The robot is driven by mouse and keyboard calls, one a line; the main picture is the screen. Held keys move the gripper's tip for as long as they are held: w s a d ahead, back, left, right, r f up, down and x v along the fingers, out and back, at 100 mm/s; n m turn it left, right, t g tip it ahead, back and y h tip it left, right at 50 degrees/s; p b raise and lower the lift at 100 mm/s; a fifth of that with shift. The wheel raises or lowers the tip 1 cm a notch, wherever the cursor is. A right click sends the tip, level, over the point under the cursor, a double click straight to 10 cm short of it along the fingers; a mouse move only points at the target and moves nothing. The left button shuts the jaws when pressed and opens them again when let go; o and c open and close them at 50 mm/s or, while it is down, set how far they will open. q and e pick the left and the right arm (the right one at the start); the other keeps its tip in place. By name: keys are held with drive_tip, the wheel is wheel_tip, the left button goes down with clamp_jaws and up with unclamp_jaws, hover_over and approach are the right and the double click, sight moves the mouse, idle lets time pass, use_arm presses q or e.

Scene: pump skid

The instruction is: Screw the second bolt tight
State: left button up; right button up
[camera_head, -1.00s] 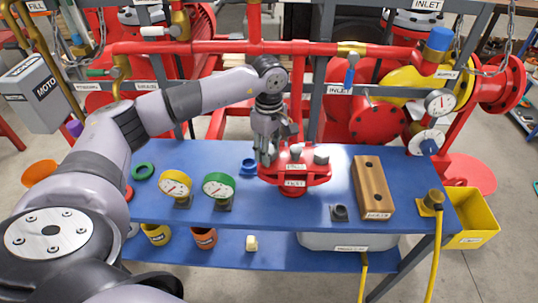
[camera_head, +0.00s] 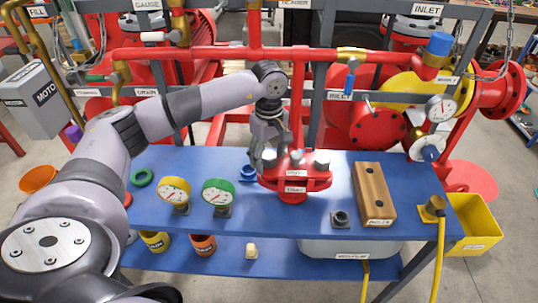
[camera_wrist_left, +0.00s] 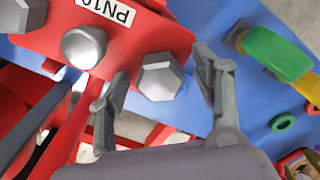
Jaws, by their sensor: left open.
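The red flanged part (camera_head: 296,186) stands on the blue bench, with grey hex bolts on top. One bolt (camera_head: 321,160) shows at its right in the head view, and another (camera_head: 296,158) near the middle. My left gripper (camera_head: 264,160) is over the flange's left edge, pointing down. In the left wrist view its open fingers (camera_wrist_left: 162,92) stand on either side of a hex bolt head (camera_wrist_left: 160,77), with gaps showing. A second, rounder bolt head (camera_wrist_left: 83,47) lies to the left, near the PN10 label. The fingers hide the left bolt in the head view. My right gripper is out of view.
A wooden block (camera_head: 373,195) with holes and a small dark fitting (camera_head: 340,219) are right of the flange. Red pipes run behind the bench. Its front middle is clear.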

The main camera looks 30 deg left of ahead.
use_arm(q)
wheel_tip(320, 180, up, 12)
idle(0.5)
idle(0.4)
